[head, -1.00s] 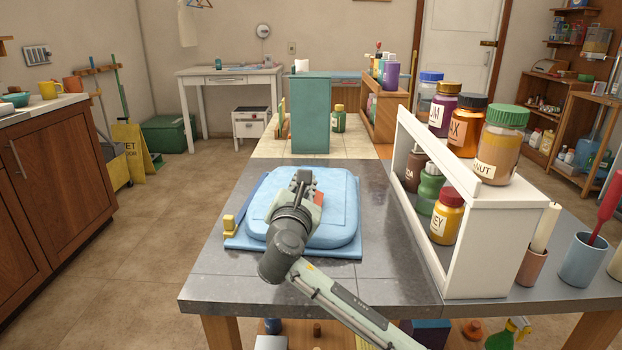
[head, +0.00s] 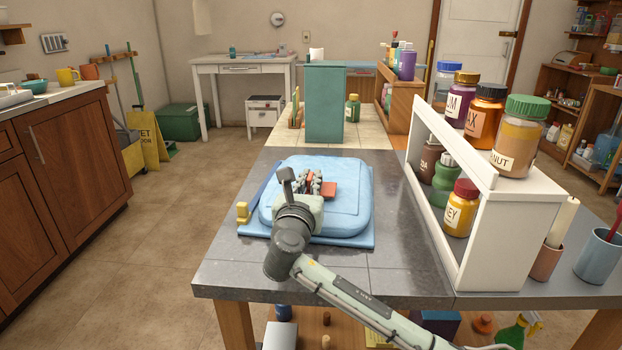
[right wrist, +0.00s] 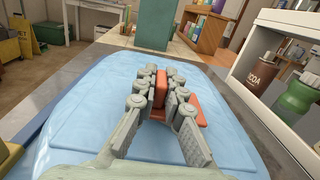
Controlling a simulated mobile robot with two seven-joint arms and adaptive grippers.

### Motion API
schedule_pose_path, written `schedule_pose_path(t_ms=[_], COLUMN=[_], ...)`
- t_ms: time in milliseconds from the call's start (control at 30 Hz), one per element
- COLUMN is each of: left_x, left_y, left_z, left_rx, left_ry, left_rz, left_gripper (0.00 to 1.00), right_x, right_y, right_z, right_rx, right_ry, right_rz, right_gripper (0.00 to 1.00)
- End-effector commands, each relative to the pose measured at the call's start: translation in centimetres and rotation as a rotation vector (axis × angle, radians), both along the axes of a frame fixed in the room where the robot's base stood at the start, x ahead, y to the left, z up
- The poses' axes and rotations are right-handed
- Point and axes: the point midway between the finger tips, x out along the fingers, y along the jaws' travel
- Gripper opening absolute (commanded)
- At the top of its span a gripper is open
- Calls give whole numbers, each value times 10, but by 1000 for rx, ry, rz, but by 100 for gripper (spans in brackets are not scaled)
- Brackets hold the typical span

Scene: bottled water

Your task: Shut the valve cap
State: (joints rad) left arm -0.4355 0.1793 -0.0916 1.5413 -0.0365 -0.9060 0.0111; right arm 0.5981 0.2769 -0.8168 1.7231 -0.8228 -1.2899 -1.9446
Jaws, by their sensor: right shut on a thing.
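A light blue, pillow-like water bag (head: 346,212) lies flat on the grey table, and it fills much of the right wrist view (right wrist: 80,105). The orange valve cap (head: 330,190) is on top of it. In the right wrist view an upright orange piece of the cap (right wrist: 159,90) stands between my fingers, with a flatter orange part beneath and beside it. My right gripper (head: 311,180) is over the bag, and its jointed fingers (right wrist: 166,88) are shut on the upright orange piece. The fingers partly hide the cap, so I cannot tell whether it is fully seated. My left gripper is out of view.
A white shelf with jars (head: 512,195) stands close on the right of the table. A teal box (head: 325,100) stands behind the bag. A yellow piece (head: 243,212) is at the bag's left edge. The table front (head: 230,268) is clear.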

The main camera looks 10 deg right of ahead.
Motion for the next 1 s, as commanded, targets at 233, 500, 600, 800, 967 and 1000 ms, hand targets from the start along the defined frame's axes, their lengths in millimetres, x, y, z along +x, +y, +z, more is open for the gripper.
schedule_pose_path(t_ms=[233, 500, 600, 800, 967, 1000], left_x=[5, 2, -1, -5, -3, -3], left_y=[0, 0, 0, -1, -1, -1], left_z=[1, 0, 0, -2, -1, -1], left_rx=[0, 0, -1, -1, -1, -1], left_ry=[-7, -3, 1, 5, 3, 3], left_rz=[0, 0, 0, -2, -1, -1], left_gripper=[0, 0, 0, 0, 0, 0], right_x=[0, 0, 0, -2, -20, -27], right_y=[0, 0, 0, 1, 9, 12], right_z=[-2, -2, -1, -1, -2, -2], right_rx=[-3, -2, -1, -1, 0, 1], right_ry=[4, 3, 2, 2, 2, 2], right_rz=[1, 1, 1, 1, 4, 4], right_gripper=[0, 31, 31, 31, 31, 31])
